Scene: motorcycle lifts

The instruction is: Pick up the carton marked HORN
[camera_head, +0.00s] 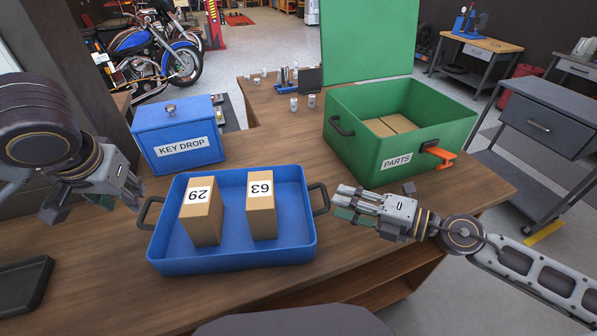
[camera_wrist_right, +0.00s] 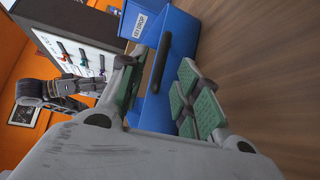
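No carton with a readable HORN mark is in view. Two brown cartons, one marked with digits like 29 (camera_head: 201,220) and one like 63 (camera_head: 262,217), stand in the blue tray (camera_head: 235,263). The green PARTS box (camera_head: 352,155) has its lid up and holds brown cartons (camera_head: 391,125) with no marks I can read. My right gripper (camera_head: 345,203) is open and empty beside the tray's right handle (camera_head: 319,198). The right wrist view shows this handle (camera_wrist_right: 160,62) between its spread fingers. My left gripper (camera_head: 133,192) is near the left handle (camera_head: 148,213); its finger opening is unclear.
A blue KEY DROP box (camera_head: 180,137) stands behind the tray. Small cans (camera_head: 294,104) stand at the back. A dark tray (camera_head: 22,283) lies front left. The wooden table front (camera_head: 110,290) is clear.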

